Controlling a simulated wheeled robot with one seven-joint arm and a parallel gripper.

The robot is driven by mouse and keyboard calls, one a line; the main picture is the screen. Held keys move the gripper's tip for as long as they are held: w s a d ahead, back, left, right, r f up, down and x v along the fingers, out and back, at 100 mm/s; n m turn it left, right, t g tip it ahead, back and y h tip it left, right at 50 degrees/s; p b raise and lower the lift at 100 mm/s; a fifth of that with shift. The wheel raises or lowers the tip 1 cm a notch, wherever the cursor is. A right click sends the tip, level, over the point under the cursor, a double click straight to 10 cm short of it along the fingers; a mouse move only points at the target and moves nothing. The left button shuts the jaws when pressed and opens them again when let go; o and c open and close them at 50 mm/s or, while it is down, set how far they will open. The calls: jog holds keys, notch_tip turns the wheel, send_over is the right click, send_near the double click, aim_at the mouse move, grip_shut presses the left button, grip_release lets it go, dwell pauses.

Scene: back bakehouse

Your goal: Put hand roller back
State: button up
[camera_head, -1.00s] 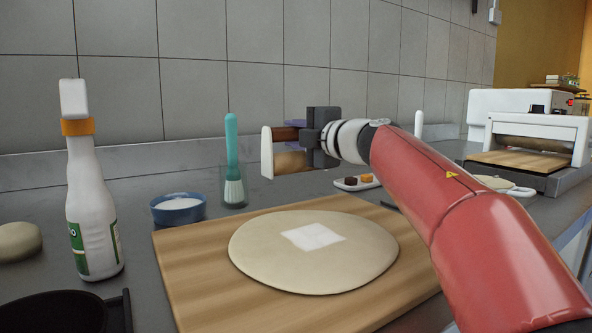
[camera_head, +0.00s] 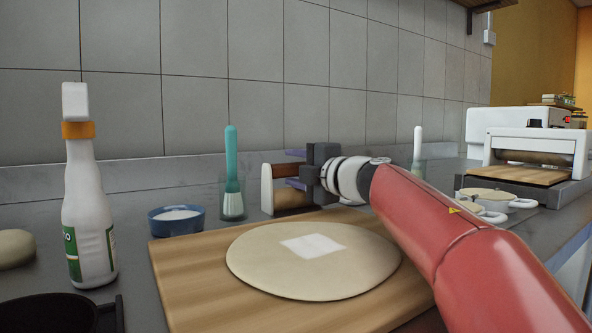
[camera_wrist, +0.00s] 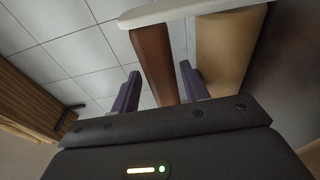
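The hand roller, with a pale end plate (camera_head: 267,189), a red-brown handle and a wooden roller, stands upright on the grey counter behind the dough board. My gripper (camera_head: 293,168) is open around the handle, with one purple finger above it and one below. In the wrist view the handle (camera_wrist: 154,58) lies between the two spread fingers, with gaps on both sides. The wooden roller (camera_wrist: 228,50) is to the right of the fingers there. My gripper hides the far end of the roller in the head view.
A glass with a teal brush (camera_head: 232,180) stands close left of the roller, beside a blue bowl (camera_head: 176,220). The wooden board (camera_head: 195,290) with flat dough (camera_head: 310,270) is in front. A white bottle (camera_head: 88,215) stands left; white-handled bowls (camera_head: 492,199) and a machine (camera_head: 525,145) are right.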

jog(key=shift+w+f, duration=0.1)
jog(key=shift+f, duration=0.1)
jog(key=shift+r, duration=0.15)
jog(key=v, duration=1.2)
